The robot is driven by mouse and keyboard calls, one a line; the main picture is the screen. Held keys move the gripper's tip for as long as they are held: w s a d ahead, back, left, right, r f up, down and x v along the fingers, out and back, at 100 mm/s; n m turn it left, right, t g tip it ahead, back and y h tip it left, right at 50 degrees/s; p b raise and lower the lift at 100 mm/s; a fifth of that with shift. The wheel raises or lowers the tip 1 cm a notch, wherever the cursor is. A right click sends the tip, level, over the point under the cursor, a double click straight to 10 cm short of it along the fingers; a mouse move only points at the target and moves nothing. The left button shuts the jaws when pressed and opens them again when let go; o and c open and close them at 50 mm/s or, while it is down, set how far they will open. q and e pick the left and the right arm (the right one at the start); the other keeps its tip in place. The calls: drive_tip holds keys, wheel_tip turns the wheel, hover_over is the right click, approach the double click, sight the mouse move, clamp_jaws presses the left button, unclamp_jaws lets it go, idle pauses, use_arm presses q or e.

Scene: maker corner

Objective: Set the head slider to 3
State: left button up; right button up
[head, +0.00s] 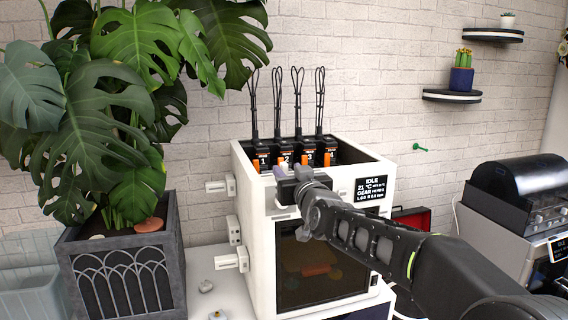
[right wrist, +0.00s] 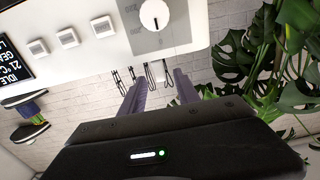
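A white box-shaped machine (head: 262,260) stands on the white surface, with several black heads (head: 302,152) along its top, marked with numbers and orange labels. My right gripper (head: 283,170) is at the machine's upper front edge and hides part of the front panel. In the right wrist view its two purple fingers (right wrist: 161,90) are apart with nothing between them. That view shows a round white knob (right wrist: 154,14) with a dark mark on a grey plate, apart from the fingers. I cannot make out a slider marked with numbers. My left gripper is not in view.
A display (head: 371,189) reading IDLE and GEAR is on the panel, beside square white buttons (right wrist: 68,38). A large potted plant (head: 125,255) stands close on the left. A black-lidded machine (head: 515,195) stands at the right. Wall shelves (head: 452,96) are above.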

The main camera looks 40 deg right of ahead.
sight(285, 168)
drive_tip(key=p+x, duration=0.1)
drive_tip(key=x, duration=0.3)
drive_tip(key=shift+c, duration=0.6)
clamp_jaws()
idle(0.9)
